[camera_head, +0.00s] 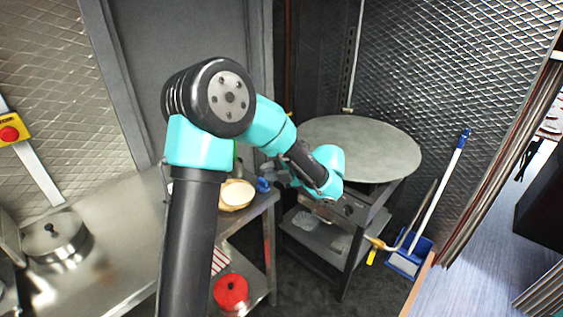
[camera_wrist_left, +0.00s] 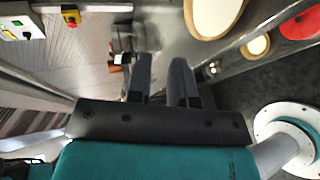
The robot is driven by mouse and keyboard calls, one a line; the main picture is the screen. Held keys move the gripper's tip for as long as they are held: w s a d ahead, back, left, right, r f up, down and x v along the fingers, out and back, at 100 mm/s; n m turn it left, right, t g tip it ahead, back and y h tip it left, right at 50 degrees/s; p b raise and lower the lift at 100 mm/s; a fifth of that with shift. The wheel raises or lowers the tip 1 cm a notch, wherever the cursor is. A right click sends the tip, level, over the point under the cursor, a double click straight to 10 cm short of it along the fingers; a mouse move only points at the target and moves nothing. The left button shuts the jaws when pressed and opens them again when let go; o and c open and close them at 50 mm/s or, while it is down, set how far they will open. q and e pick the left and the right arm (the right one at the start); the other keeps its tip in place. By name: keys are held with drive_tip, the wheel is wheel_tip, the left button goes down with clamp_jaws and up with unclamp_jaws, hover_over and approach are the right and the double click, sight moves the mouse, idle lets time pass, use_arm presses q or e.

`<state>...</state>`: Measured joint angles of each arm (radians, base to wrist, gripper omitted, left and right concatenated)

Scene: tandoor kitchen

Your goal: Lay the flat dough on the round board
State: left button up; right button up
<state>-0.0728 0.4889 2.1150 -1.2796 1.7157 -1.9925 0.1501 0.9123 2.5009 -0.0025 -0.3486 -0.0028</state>
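A pale round disc (camera_head: 237,193) with a tan rim sits on the steel counter, just left of my left gripper in the head view. It also shows cut off at the top of the left wrist view (camera_wrist_left: 213,14). I cannot tell whether it is the round board bare or with flat dough on it. No separate flat dough can be made out. My left gripper (camera_head: 272,174) is small and partly hidden in the head view. In the left wrist view its two fingers (camera_wrist_left: 160,68) stand apart with nothing between them. My right gripper is out of view.
A large grey round plate (camera_head: 362,146) tops a dark stand at right. A red round item (camera_head: 231,291) is on the lower shelf. A steel lidded pot (camera_head: 54,238) stands at left. A blue dustpan (camera_head: 410,257) is on the floor. The counter's middle is clear.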

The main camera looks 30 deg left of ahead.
use_arm(q)
drive_tip(key=shift+f, duration=0.1)
drive_tip(key=s+d+f+n+t+h, duration=0.1)
drive_tip(key=s+d+f+n+h, duration=0.4)
drive_tip(key=f+n, duration=0.6)
drive_tip(key=s+d+f+n+t+h, duration=0.2)
drive_tip(key=s+d+f+n+h, duration=0.3)
drive_tip(key=f+n, duration=0.7)
drive_tip(key=s+d+f+n+t+h, duration=0.1)
drive_tip(key=s+d+f+n+h, duration=0.5)
drive_tip(key=f+n, duration=0.5)
wheel_tip(320, 180, down, 4)
drive_tip(key=shift+d+n+h, duration=0.4)
drive_tip(key=shift+d+h, duration=0.15)
drive_tip(key=shift+h, duration=0.05)
